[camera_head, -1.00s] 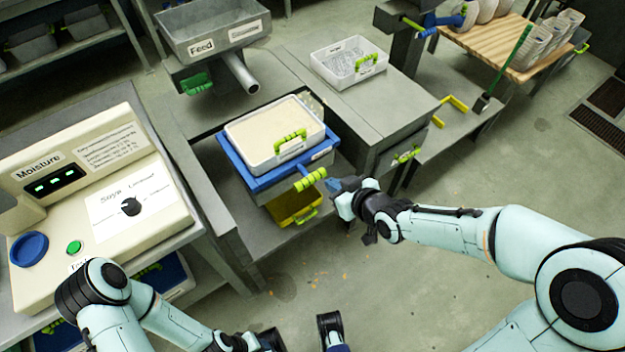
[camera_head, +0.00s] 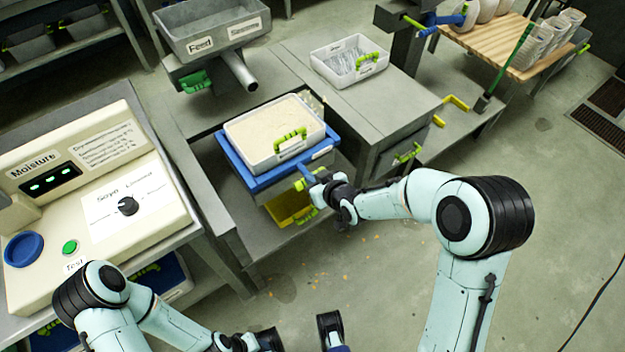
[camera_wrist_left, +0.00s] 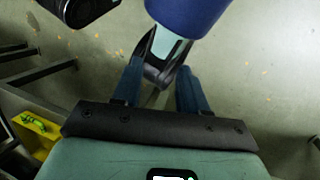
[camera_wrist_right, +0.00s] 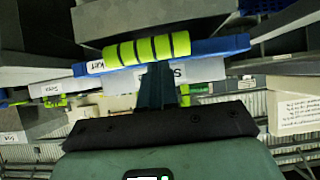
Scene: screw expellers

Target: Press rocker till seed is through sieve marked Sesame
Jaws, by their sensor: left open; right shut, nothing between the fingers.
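A white sieve tray (camera_head: 292,152) holds a layer of pale seed (camera_head: 270,128) and sits on a blue rocker (camera_head: 262,183). The rocker's green-and-black striped handle (camera_wrist_right: 147,50) juts from its front. My right gripper (camera_head: 318,182) is shut and empty, at the handle. In the right wrist view its fingertips (camera_wrist_right: 156,80) are against or just in front of the handle; contact is unclear. A label behind the fingers is partly hidden, and I cannot read the sieve's marking. My left gripper (camera_wrist_left: 157,85) is open and empty, low over the floor.
A yellow tray (camera_head: 288,207) stands under the rocker. A grey feed hopper (camera_head: 205,35) with a spout is behind. The moisture tester (camera_head: 90,190) stands at left. A white bin (camera_head: 350,63) sits on the bench at right. Open floor lies in front, with scattered bits.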

